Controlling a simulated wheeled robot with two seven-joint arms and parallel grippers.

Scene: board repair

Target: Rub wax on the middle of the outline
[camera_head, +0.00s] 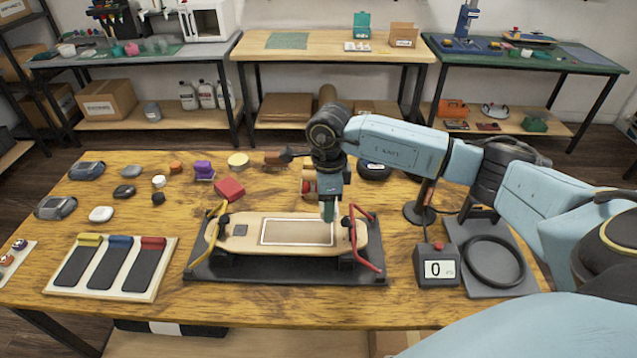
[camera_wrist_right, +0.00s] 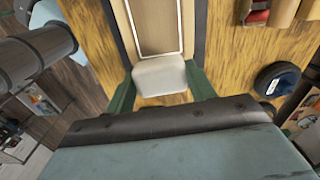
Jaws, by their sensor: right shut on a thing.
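A light wooden skateboard deck (camera_head: 249,243) lies on a dark stand in the middle of the table. A white rectangular outline (camera_head: 297,233) is drawn on it, and its end also shows in the right wrist view (camera_wrist_right: 157,27). My right gripper (camera_head: 329,209) is over the right end of the outline. In the right wrist view its green fingers are shut on a white block of wax (camera_wrist_right: 160,75). The wax is just past the outline's near end there; I cannot tell whether it touches the deck. The head view hides the wax. My left gripper is out of view.
Yellow and red clamp arms (camera_head: 369,262) flank the deck's ends. A digital display box (camera_head: 437,266) and a black ring on a plate (camera_head: 494,262) stand to the right. A tray of black strips (camera_head: 107,268) lies left. Several small items lie at the back left.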

